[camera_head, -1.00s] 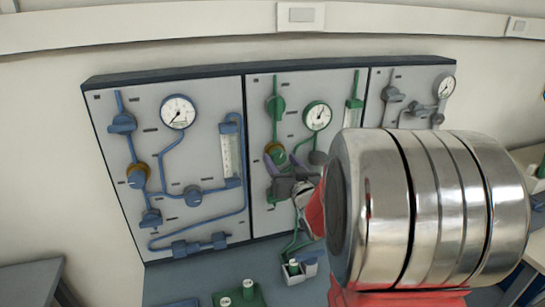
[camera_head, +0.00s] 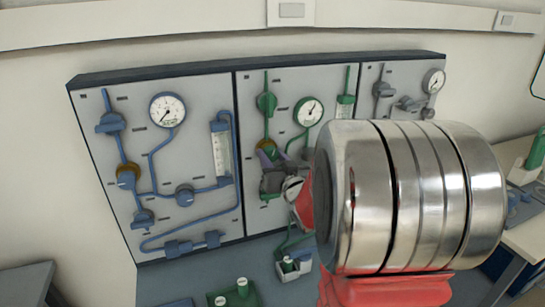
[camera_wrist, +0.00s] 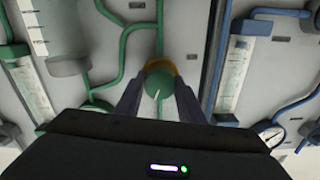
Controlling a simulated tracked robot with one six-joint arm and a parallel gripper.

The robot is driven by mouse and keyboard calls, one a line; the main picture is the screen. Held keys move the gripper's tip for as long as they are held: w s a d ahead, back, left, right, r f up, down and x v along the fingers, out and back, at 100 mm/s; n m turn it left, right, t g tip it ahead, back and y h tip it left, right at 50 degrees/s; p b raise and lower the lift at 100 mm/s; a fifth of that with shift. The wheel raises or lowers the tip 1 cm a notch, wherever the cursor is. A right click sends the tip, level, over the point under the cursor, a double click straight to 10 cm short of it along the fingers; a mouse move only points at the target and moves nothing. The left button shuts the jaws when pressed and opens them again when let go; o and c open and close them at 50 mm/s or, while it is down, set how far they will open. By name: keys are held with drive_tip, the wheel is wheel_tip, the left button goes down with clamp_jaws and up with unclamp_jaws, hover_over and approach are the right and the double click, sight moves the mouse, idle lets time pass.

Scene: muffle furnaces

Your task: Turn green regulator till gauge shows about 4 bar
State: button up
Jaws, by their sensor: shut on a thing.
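The green regulator (camera_wrist: 158,82) is a round knob with a white pointer mark and a yellow-brown ring behind it. My gripper (camera_wrist: 157,96) is shut on it, one finger on each side, in the wrist view. In the head view the regulator (camera_head: 268,149) shows partly above my gripper (camera_head: 268,166), on the middle panel. The green-rimmed gauge (camera_head: 308,111) sits up and right of the regulator. Its dark needle points to the upper right; the numbers are too small to read.
The left panel (camera_head: 92,150) carries blue pipes, a blue gauge (camera_head: 167,110) and valves. A grey panel with a gauge (camera_head: 434,80) is at the right. My arm hides part of the panels.

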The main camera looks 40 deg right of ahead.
drive_tip(key=shift+m, duration=0.4)
drive_tip(key=shift+c, duration=0.5)
drive_tip(key=shift+m, duration=0.8)
drive_tip(key=o, duration=1)
drive_tip(key=shift+o, duration=0.2)
